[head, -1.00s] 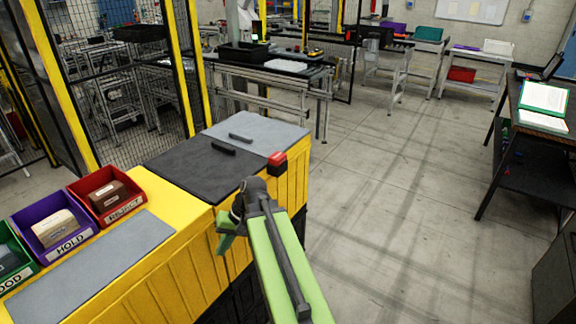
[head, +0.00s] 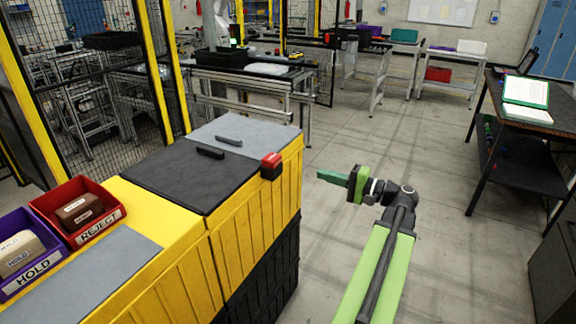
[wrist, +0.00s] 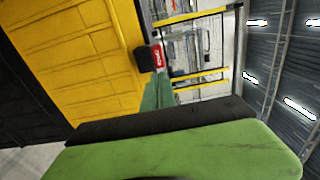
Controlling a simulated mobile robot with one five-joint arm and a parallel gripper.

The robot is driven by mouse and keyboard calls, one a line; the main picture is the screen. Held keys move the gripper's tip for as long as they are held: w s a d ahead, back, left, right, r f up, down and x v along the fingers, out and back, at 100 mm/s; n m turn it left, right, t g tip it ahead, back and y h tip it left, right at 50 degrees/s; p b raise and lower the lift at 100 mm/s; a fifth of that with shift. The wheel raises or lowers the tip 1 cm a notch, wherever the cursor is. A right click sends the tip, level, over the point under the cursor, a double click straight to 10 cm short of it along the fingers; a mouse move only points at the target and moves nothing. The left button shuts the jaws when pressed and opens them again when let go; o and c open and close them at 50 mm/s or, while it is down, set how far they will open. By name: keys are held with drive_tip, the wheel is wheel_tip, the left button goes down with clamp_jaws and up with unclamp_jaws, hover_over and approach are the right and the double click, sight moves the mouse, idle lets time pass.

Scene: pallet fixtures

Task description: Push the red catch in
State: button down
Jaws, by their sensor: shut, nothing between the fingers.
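The red catch (head: 271,160) sits at the top edge of the yellow crate's right side, beside the grey and black lids. In the wrist view the red catch (wrist: 157,57) shows with its dark mount, just past the tip of my gripper. My gripper (head: 322,175) is shut and empty, with its green fingers pointing left toward the catch. In the head view there is a gap between the fingertips and the catch. The fingers also show in the wrist view (wrist: 157,95), partly hidden by the gripper's own body.
A black lid (head: 185,175) and a grey lid (head: 245,135) with handles cover the crate top. A red REJECT bin (head: 98,232) and a purple HOLD bin (head: 28,285) stand at the left. The floor (head: 350,130) behind my gripper is clear.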

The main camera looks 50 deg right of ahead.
sight(278, 161)
drive_tip(key=x, duration=1.4)
drive_tip(key=shift+d, duration=0.1)
